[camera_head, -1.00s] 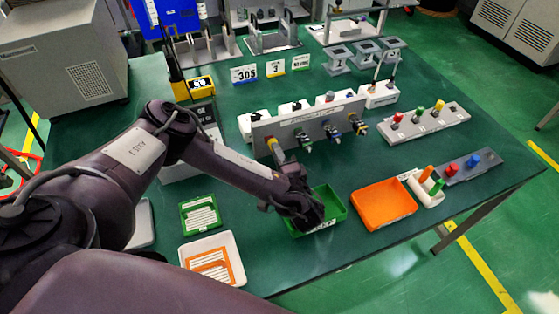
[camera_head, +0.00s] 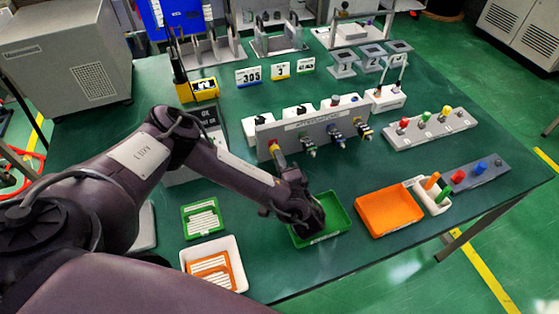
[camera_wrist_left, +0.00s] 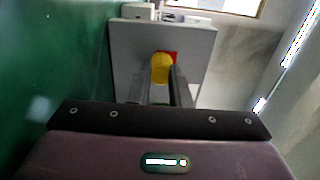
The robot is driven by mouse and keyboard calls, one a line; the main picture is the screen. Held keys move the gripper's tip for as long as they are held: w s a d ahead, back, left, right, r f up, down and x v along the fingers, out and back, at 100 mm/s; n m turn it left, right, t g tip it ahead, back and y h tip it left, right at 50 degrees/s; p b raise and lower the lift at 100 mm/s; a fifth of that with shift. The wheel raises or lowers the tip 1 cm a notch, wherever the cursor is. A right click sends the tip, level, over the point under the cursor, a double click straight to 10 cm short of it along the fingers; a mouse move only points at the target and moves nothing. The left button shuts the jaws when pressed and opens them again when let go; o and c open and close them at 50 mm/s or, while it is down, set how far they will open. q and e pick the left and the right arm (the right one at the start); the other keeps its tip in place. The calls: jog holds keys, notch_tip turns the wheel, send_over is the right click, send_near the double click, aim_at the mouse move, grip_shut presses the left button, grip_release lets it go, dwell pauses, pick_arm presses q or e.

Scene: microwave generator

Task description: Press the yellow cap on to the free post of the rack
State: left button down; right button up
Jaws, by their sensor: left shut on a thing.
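In the left wrist view the two fingers of the left gripper (camera_wrist_left: 162,88) are shut on the yellow cap (camera_wrist_left: 161,68). The grey rack (camera_head: 491,174) stands at the right of the table. It bears a red cap (camera_head: 458,177) and a blue cap (camera_head: 480,167); its far right end bears no coloured cap. My right gripper is out of view.
An orange tray (camera_head: 389,209) and a white holder with orange and green pieces (camera_head: 420,187) lie between gripper and rack. The attenuator panel (camera_head: 317,129) stands behind. Another rack with coloured knobs (camera_head: 430,128) is at back right.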

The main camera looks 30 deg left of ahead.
pick_arm(q)
jog(key=shift+w, duration=0.1)
dwell(0.7)
jog(key=shift+r, duration=0.1)
jog(key=shift+w+r+p, duration=0.1)
jog(key=shift+r+p, duration=0.15)
jog(key=shift+p, duration=0.2)
dwell(0.5)
jog(key=shift+r, duration=0.1)
jog(key=shift+w+a, duration=0.2)
jog(key=shift+a, duration=0.1)
dwell(0.6)
jog(key=c, duration=1.3)
grip_release()
